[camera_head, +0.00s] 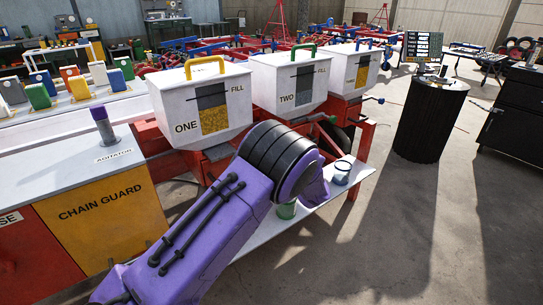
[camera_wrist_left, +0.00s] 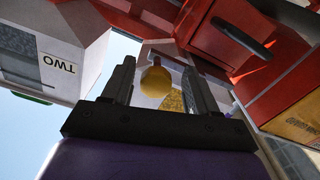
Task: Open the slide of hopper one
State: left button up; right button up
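Hopper one (camera_head: 175,95) is a white box with a yellow handle, the label ONE and a window showing yellow grain, at center-left in the head view. Its lower front is partly hidden by my purple left arm. In the left wrist view, which is upside down, my left gripper (camera_wrist_left: 158,85) has its two dark fingers apart. A round yellow knob (camera_wrist_left: 155,82) shows between them, with gaps visible on both sides. I cannot tell how deep it sits between the fingers. My left gripper is hidden in the head view. My right gripper is not in view.
Hopper two (camera_head: 267,82) and a third white hopper (camera_head: 338,66) stand to the right on the red frame. An orange chain guard (camera_head: 104,215) is at left.

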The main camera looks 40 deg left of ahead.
pick_arm(q)
jog(key=shift+a+r, duration=0.1)
jog(key=shift+r, duration=0.05)
jog(key=p+v, duration=0.1)
jog(key=v, duration=0.9)
jog(key=shift+d, duration=0.3)
